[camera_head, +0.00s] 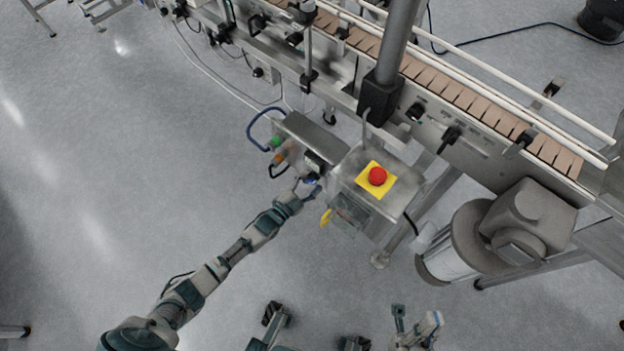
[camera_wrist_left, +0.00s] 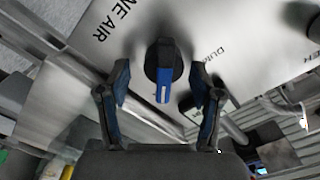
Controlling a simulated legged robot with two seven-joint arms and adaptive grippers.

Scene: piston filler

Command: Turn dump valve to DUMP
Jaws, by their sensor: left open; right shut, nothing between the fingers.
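The dump valve knob (camera_wrist_left: 165,68) is black with a blue grip and a white line; its blue end points down in the left wrist view. It sits on a metal plate (camera_wrist_left: 235,25) with "NE AIR" readable to its upper left and "DUM" to its right. My left gripper (camera_wrist_left: 160,72) is open, one finger on each side of the knob; finger contact cannot be told. In the head view my left gripper (camera_head: 311,186) is at the small panel, where the knob is hard to make out. My right gripper (camera_head: 416,320) is shut and empty at the bottom.
A metal box with a red emergency button (camera_head: 377,176) on a yellow plate stands right of my left gripper. A conveyor (camera_head: 470,95) crosses the upper right. A grey motor-like cylinder (camera_head: 450,255) is at lower right. The floor (camera_head: 100,150) on the left is clear.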

